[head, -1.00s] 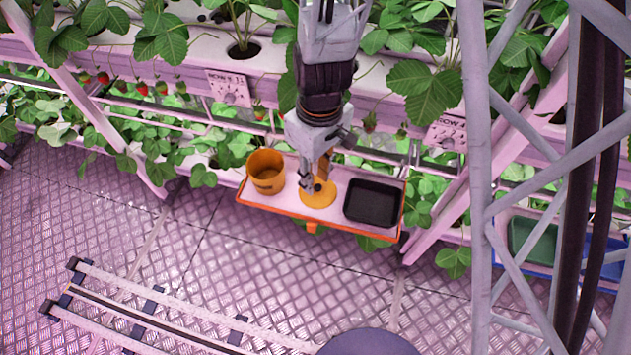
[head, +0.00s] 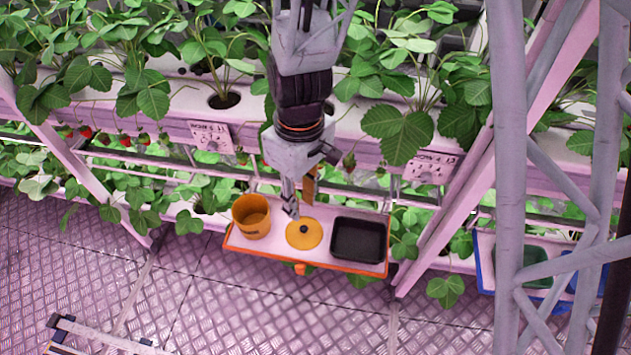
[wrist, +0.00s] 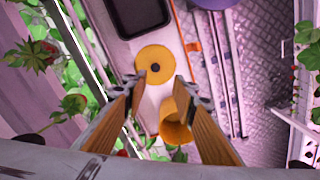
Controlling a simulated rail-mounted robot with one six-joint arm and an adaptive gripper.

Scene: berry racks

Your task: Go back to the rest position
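My gripper (head: 298,203) hangs over the orange-edged shelf tray (head: 345,266). In the wrist view its two fingers (wrist: 155,93) are spread apart with nothing between their tips. A yellow disc-shaped lid with a dark knob (head: 304,233) lies on the tray, below and clear of the fingers; it also shows beyond the fingertips in the wrist view (wrist: 154,65).
An orange pot (head: 251,217) stands left of the lid and a black tray (head: 359,240) lies right of it. Behind are strawberry racks (head: 160,125) with leaves and berries. A slanted pink post (head: 452,215) stands to the right. Bare plate floor (head: 250,310) lies in front.

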